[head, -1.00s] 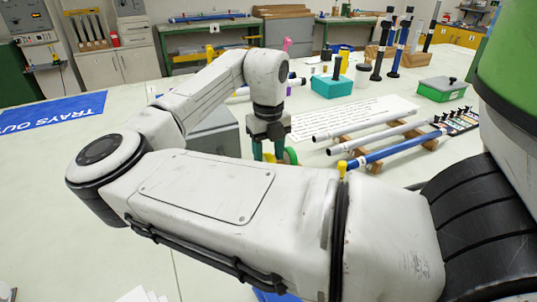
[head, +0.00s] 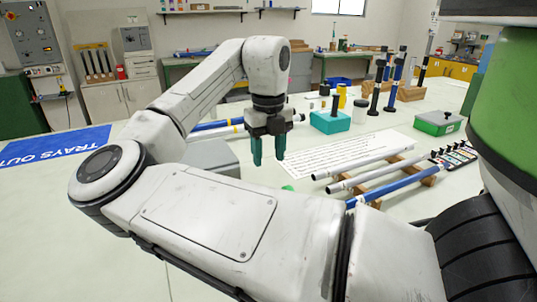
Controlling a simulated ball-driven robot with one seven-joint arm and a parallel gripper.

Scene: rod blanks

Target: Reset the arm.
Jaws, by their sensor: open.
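My gripper (head: 268,160) hangs from my white arm near the middle of the head view. Its two dark green fingers point down and stand apart with nothing visible between them. It is above the pale worktop, left of the printed sheet (head: 345,152). My arm is bent at the elbow, which sits at the left of the view. The fingertips show clear of the things around them, though their exact height over the worktop is hard to tell.
Grey and blue rods (head: 362,170) lie on a wooden rack to the right. A teal box (head: 330,122), a green box (head: 438,123) and several upright dark rods (head: 376,88) stand behind. A blue mat (head: 55,146) lies at left. A grey box (head: 212,157) is partly hidden behind my arm.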

